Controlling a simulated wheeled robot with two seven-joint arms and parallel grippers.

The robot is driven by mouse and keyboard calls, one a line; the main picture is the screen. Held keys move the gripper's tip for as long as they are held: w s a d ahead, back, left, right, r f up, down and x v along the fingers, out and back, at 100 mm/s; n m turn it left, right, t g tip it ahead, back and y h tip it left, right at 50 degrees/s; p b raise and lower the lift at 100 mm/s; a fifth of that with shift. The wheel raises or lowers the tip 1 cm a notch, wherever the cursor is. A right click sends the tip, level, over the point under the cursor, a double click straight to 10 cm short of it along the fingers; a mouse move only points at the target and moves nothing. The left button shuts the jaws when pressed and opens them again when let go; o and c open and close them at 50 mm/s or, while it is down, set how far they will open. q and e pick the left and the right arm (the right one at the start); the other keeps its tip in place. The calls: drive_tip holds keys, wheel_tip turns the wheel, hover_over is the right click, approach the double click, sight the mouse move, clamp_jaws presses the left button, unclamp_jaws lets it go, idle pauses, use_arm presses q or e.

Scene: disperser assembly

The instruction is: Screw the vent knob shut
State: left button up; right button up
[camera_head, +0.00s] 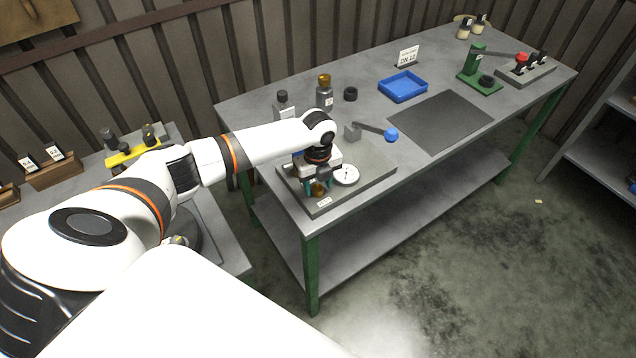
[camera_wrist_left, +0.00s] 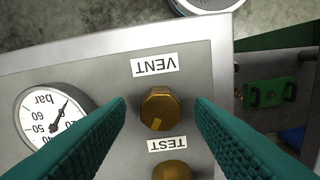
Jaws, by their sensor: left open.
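The vent knob (camera_wrist_left: 160,108) is a brass knob with a pale pointer mark, between an upside-down VENT label (camera_wrist_left: 155,66) and an upside-down TEST label (camera_wrist_left: 172,144) on a grey panel. A brass knob also shows between the fingers in the head view (camera_head: 319,188). My left gripper (camera_wrist_left: 161,103) is open, with a teal finger on each side of the vent knob. Gaps show between the fingers and the knob, so it is not gripped. In the head view my left gripper (camera_head: 318,183) points down over the panel. My right gripper is not in view.
A second brass knob (camera_wrist_left: 172,170) lies close by, below the TEST label. A white dial gauge (camera_head: 346,174) stands beside the gripper. A blue-ended lever (camera_head: 391,135), bottles (camera_head: 325,92) and a blue tray (camera_head: 403,87) are further back. The dark mat (camera_head: 440,120) is clear.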

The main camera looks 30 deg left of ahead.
sight(318, 188)
use_arm(q)
wheel_tip(318, 188, up, 11)
drive_tip(key=b, duration=0.2)
drive_tip(key=shift+r, duration=0.15)
drive_tip(key=shift+d, duration=0.1)
idle(0.3)
